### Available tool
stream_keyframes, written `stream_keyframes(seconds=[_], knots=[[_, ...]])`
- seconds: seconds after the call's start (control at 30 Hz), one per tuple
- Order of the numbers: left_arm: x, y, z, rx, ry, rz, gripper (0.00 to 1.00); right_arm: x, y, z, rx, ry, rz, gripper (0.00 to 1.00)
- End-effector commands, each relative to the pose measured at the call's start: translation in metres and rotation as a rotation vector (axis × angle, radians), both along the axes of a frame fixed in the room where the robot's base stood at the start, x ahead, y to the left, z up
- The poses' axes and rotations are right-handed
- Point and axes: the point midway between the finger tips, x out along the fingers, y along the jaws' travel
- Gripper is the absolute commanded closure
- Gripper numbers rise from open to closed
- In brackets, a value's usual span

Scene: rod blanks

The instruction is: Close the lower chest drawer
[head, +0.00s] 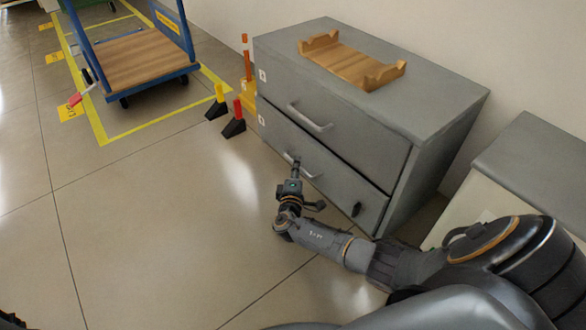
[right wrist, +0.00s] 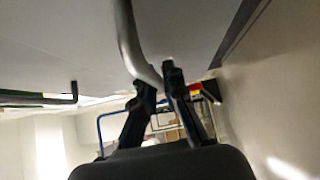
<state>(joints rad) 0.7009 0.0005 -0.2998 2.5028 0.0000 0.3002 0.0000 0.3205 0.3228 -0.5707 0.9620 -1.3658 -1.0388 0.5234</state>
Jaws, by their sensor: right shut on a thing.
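The grey chest (head: 445,130) stands against the wall, with an upper drawer (head: 345,135) and a lower drawer (head: 335,185). The lower drawer's front looks about flush with the chest; a small gap cannot be ruled out. My right gripper (head: 294,163) is at the lower drawer, shut on its bar handle (head: 308,173). In the right wrist view, the curved metal handle (right wrist: 130,45) runs down between the fingertips of my right gripper (right wrist: 158,80). A small black fitting (head: 357,209) shows on the lower drawer's right part. My left gripper is not in view.
A wooden cradle (head: 350,62) lies on the chest top. A blue-framed cart (head: 140,62) stands at the upper left inside yellow floor lines. A grey-topped cabinet (head: 540,160) is at right. The left floor is clear.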

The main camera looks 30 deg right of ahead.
Motion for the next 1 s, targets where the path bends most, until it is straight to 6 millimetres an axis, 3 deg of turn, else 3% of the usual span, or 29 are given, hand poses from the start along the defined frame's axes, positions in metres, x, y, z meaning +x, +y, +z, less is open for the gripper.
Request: stream_keyframes(seconds=[0.13,0.4,0.43,0.53,0.83,1.0], knots=[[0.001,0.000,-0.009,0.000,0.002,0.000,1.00,0.002,-0.024,-0.001,-0.003,0.000,-0.002,1.00],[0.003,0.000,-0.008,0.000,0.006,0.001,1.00,0.002,-0.027,0.001,-0.002,0.001,-0.004,1.00],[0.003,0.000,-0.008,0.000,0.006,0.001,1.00,0.002,-0.027,0.001,-0.002,0.001,-0.004,0.84],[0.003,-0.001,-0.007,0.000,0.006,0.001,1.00,0.002,-0.027,0.001,-0.002,0.001,-0.004,0.66],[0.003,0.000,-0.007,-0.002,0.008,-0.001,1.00,0.001,-0.024,0.000,-0.001,0.000,-0.001,0.66],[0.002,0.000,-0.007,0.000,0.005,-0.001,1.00,-0.011,-0.013,-0.001,0.001,0.001,0.002,0.66]])
